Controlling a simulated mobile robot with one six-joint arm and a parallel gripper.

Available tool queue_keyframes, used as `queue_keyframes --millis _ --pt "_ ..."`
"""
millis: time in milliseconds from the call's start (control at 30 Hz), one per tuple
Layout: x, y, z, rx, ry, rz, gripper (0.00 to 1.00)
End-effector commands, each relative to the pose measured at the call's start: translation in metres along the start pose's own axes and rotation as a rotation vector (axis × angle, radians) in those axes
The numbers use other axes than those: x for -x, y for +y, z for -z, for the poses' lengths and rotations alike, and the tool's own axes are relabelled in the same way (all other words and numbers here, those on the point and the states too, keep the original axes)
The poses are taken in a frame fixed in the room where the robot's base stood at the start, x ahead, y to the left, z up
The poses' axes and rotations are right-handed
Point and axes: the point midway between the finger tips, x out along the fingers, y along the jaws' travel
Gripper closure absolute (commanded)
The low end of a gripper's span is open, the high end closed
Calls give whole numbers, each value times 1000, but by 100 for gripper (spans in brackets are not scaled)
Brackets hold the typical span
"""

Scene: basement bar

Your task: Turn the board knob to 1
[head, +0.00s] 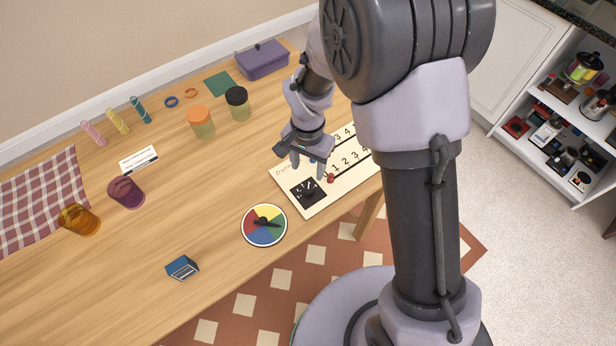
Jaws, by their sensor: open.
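The cream board (315,207) lies on the wooden table near its right end, with printed rows of numbers from 1 to 4. A dark knob (308,191) sits on a black square panel at the board's near-left corner. Light marks show around it, but its setting is too small to read. My gripper (308,168) points down over the board's left part, just behind the knob in the picture. Its jaws are open with nothing seen between them. Whether it touches the board cannot be told. My arm hides the board's right part.
A red bead (330,178) is beside the knob panel. A colored spinner disc (264,226) lies left of the board. Jars with orange (200,122) and black lids (237,103) stand behind. A blue box (182,268) is at the table's front. Bare wood lies left of the board.

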Motion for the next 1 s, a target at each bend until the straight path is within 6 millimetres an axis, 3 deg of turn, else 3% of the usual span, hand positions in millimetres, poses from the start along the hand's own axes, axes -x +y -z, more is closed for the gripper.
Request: queue_keyframes --millis 33,100,300,500,800,1000 --pt "-21 1 -1 0 -3 -3 48" --pt "-43 1 -1 0 -3 -3 48" --pt "-92 1 0 0 -2 -1 48" --pt "-111 0 0 0 -1 1 48" --pt "-113 0 0 0 0 1 48" --pt "-113 0 0 0 0 1 85"
